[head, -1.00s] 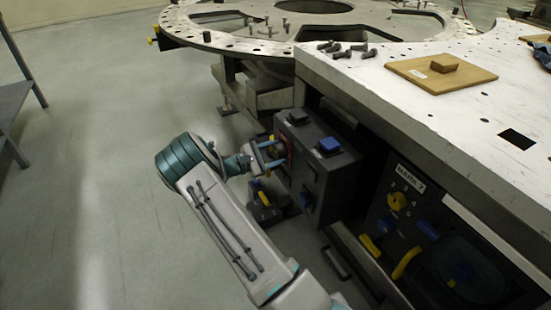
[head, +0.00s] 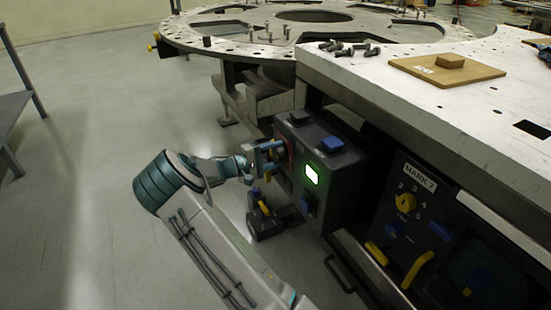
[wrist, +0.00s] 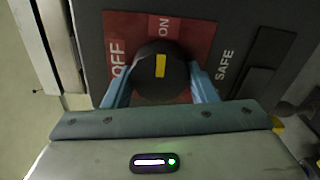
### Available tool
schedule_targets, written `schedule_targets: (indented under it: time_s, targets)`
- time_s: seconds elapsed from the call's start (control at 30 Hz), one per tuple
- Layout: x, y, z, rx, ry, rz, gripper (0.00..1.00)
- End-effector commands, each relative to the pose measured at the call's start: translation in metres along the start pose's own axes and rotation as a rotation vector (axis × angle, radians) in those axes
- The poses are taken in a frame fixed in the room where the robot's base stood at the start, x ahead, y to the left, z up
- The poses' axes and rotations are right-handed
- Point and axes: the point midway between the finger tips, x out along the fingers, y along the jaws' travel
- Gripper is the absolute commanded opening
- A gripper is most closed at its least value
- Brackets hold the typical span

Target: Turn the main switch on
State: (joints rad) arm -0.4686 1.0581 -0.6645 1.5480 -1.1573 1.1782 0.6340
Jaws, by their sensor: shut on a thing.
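The main switch is a round black knob (wrist: 158,82) with a yellow mark, on a red plate (wrist: 196,40) lettered OFF and ON in the wrist view. The yellow mark points up toward the word ON. My gripper (wrist: 160,88) is shut on the knob, with one blue finger on each side of it. In the head view my gripper (head: 272,158) is at the left face of the dark control box (head: 340,185); the knob is largely hidden there. A small window (head: 312,174) on the box's front glows whitish green.
A MARK 7 panel (head: 418,176) with a yellow dial and handles is right of the box. The white worktop (head: 400,95) overhangs both. A round turret plate (head: 215,38) is behind. A dark device (head: 262,222) sits low beside the box. Open floor (head: 90,200) lies left.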

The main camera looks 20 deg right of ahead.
Motion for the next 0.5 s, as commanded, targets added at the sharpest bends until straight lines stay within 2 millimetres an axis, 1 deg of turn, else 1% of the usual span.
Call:
schedule_targets:
  time_s: [0.2,0.5]
  targets:
    - [-0.0006,0.0002,-0.0007,0.043,0.002,0.000,0.29]
    - [-0.0005,0.0008,-0.0006,0.051,0.002,0.000,0.29]
